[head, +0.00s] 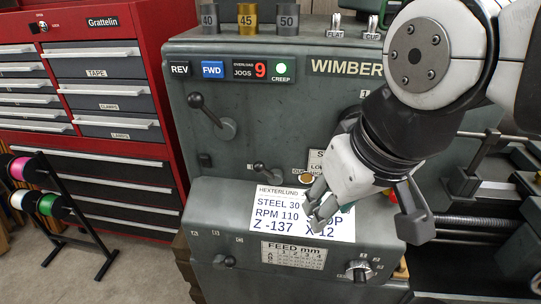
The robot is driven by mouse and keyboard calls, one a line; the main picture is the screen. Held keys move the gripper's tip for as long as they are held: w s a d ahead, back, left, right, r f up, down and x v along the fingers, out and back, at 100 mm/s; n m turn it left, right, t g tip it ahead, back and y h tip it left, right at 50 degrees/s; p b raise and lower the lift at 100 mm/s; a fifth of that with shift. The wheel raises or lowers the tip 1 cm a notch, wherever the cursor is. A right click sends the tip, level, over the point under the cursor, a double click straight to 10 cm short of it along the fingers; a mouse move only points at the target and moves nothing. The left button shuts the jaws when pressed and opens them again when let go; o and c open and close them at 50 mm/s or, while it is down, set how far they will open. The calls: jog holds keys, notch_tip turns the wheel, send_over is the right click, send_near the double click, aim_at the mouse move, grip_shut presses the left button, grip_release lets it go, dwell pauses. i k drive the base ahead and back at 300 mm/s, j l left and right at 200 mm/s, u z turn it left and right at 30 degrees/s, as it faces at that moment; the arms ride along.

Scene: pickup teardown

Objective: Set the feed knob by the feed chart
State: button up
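The feed chart (293,255) is a small pale plate marked "FEED mm" on the front of the grey lathe's lower box; its columns are numbered, but its cell values are too small to read. A dark round knob with a light pointer (358,271) sits right of the chart, with small marks around it; the pointer's exact setting is unclear. A white job card (275,213) above the chart reads "STEEL 30", "RPM 110", "Z -137", "X -12"; my gripper hides part of it. My gripper (366,217) is open and empty, its fingers spread above the knob and apart from it.
A small control (222,260) sits left of the chart. A black ball lever (212,112) juts from the headstock (300,120). Numbered cylinders (248,18) stand on top. A red tool cabinet (100,90) and a spool rack (60,205) are at the left.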

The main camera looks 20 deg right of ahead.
aim_at(360, 272)
jog(key=i+j, duration=0.15)
jog(key=j, duration=0.25)
jog(key=i+j, duration=0.15)
jog(key=j, duration=0.25)
jog(key=i+j, duration=0.15)
jog(key=j, duration=0.2)
jog(key=i+j, duration=0.2)
jog(key=j, duration=0.2)
jog(key=i+j, duration=0.15)
jog(key=j, duration=0.25)
jog(key=i+j+z, duration=0.15)
jog(key=j+z, duration=0.35)
jog(key=j, duration=0.15)
jog(key=i+j+z, duration=0.1)
jog(key=j+z, duration=0.35)
jog(key=j, duration=0.25)
jog(key=z, duration=1.3)
